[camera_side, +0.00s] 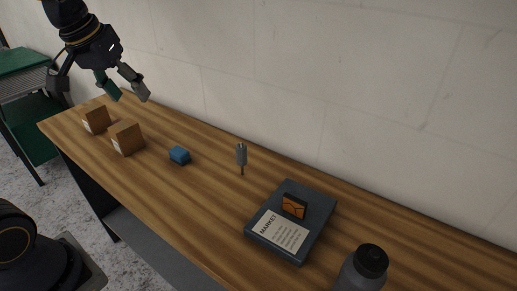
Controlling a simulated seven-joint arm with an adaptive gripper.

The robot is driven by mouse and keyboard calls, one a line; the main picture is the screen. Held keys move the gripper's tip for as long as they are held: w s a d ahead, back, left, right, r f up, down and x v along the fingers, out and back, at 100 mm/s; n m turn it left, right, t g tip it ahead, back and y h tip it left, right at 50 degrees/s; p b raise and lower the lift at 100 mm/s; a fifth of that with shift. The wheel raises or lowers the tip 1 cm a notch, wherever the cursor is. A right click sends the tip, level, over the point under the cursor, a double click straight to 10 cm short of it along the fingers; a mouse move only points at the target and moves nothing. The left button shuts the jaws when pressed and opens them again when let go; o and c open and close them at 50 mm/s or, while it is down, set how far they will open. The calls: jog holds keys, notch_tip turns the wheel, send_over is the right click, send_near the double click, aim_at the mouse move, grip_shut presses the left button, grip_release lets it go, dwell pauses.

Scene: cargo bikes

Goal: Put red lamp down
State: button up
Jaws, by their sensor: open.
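I see no red lamp in the side view. My gripper (104,92) is at the upper left, above the far left end of the wooden bench (210,205). Its fingers are spread open, with no object visible between them. It hangs clear of the bench, above and behind two brown boxes.
A grey tool (241,154) stands upright mid-bench. A dark MARKET case (316,231) bears a small orange-and-black item (294,206). A bottle (362,272) stands at front right. A wall runs behind.

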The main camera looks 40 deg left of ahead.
jog(key=s+d+f+m+t, duration=0.1)
jog(key=s+d+f+m, duration=0.3)
jog(key=s, duration=0.5)
jog(key=shift+d+f+h, duration=0.4)
jog(key=shift+d, duration=0.55)
